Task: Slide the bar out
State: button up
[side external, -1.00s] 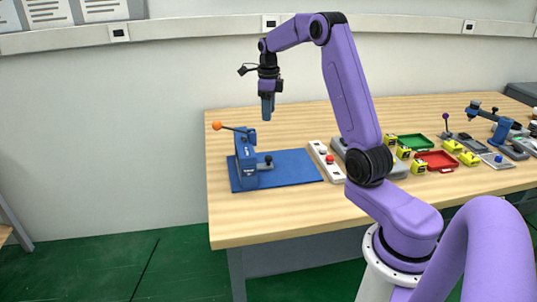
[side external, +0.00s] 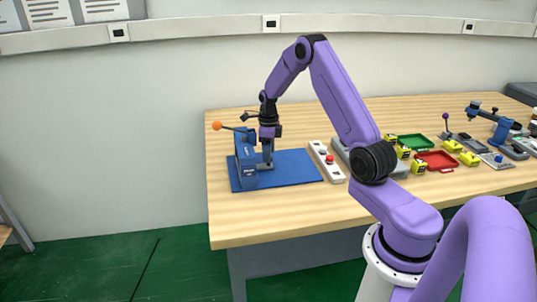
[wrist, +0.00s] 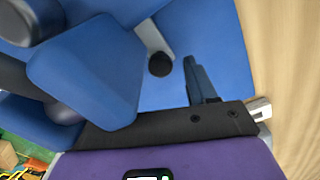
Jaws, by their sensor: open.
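A blue device (side external: 246,165) with an orange-ball lever (side external: 217,125) stands on a blue mat (side external: 300,172). A grey bar (wrist: 148,38) with a round black knob (wrist: 160,65) comes out from its side in the wrist view. My gripper (side external: 267,158) points down just right of the device, low over the bar, and hides much of it in the side view. In the wrist view one blue finger (wrist: 199,80) shows to the right of the knob, apart from it in the picture. The other finger is not clearly visible, hidden by the device's blue body (wrist: 88,70). The jaws are open and hold nothing visible.
A white button box (side external: 326,162) with a red button stands right of the mat. Farther right are a green tray (side external: 412,142), a red tray (side external: 436,167) and several yellow blocks. The right part of the mat is clear.

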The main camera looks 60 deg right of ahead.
jog(key=shift+f, duration=0.7)
grip_shut()
send_over(309, 162)
jog(key=shift+s+a, duration=0.1)
dwell(0.4)
jog(key=shift+c, duration=1)
grip_release()
jog(key=shift+r, duration=0.1)
jog(key=shift+o, duration=1)
